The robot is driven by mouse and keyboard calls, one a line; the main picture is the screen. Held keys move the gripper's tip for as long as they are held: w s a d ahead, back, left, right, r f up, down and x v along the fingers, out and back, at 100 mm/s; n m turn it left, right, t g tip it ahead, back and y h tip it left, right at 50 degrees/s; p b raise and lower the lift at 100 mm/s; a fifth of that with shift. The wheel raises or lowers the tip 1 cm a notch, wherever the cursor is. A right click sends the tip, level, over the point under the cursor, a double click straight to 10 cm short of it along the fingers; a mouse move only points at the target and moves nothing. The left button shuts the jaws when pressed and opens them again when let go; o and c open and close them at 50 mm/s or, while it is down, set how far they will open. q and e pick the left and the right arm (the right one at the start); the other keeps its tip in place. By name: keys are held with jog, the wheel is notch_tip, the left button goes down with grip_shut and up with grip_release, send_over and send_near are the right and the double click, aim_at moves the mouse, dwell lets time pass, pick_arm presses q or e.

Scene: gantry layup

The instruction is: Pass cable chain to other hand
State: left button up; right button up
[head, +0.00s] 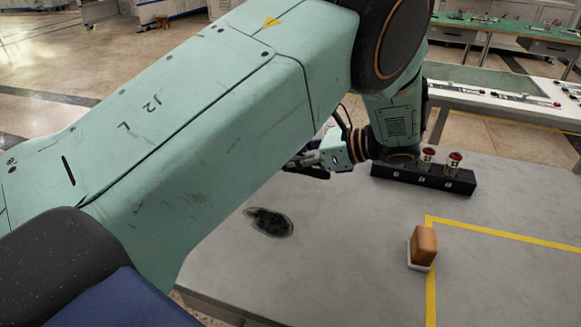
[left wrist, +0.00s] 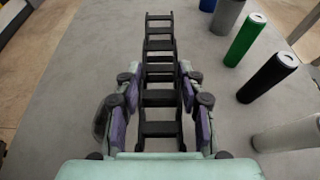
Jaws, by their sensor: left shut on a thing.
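The cable chain (left wrist: 159,45) is a black ladder-like strip in the left wrist view. It runs from between the fingers away toward the top of the picture. My left gripper (left wrist: 160,98) is shut on it, with its purple-padded fingers against both sides of the chain. In the head view my left gripper (head: 308,168) is over the far part of the grey table, partly covered by my own large arm. I cannot clearly make out the chain in the head view. My right gripper is in neither view.
A grey table (head: 340,265) has a black rack (head: 424,178) with red-capped cylinders, a tan block (head: 423,244), yellow tape (head: 431,285) and a dark oval patch (head: 270,222). Green (left wrist: 245,40), black (left wrist: 268,78) and white (left wrist: 285,137) cylinders appear right of the chain.

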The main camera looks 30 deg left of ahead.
pick_arm(q)
jog(key=shift+r, duration=0.5)
